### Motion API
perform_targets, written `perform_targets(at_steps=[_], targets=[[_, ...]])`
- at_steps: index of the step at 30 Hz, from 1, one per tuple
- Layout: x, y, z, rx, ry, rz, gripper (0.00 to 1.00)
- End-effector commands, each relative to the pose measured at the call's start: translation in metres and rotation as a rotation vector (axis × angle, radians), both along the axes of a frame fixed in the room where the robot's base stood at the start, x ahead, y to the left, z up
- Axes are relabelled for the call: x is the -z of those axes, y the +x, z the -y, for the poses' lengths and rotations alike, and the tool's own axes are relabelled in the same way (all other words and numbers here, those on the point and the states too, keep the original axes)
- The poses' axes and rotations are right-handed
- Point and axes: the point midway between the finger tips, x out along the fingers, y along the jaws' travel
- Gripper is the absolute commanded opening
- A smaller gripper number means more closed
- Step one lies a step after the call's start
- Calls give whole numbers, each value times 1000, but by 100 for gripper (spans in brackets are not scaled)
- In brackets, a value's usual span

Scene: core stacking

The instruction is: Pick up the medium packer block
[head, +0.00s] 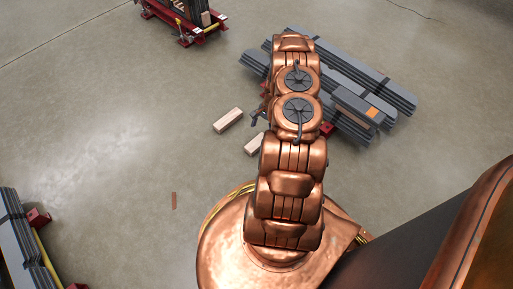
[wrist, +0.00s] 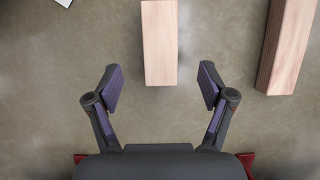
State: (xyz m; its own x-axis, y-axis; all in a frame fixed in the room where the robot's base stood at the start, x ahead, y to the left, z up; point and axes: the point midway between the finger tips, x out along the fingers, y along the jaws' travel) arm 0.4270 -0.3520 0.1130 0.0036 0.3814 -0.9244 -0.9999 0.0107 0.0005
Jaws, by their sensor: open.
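Two pale wooden packer blocks lie on the floor. In the head view one block (head: 227,119) lies left of my arm, and another block (head: 255,144) is nearer and partly hidden by the arm. In the wrist view one pale block (wrist: 160,42) lies centred just ahead of the fingertips, lined up with the gap. A second, taller-looking block (wrist: 287,45) lies apart at the upper right. I cannot tell by size which is the medium one. My gripper (wrist: 160,86) is open and empty; only a dark finger part (head: 257,116) shows in the head view.
Strapped grey beams (head: 345,85) lie behind and right of my arm on red supports. A red stand (head: 185,20) is at the top. More grey beams (head: 15,240) lie at lower left.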

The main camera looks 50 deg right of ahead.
Motion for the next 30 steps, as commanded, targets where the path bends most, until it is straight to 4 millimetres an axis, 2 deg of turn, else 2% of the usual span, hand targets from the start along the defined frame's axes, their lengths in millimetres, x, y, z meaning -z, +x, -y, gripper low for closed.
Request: perform_targets(at_steps=[9,17,25,30], targets=[[30,-2,-7,14,5,-1,81],[45,-1,-13,11,1,0,81],[76,0,-26,11,1,0,81],[80,1,-29,12,1,0,81]])
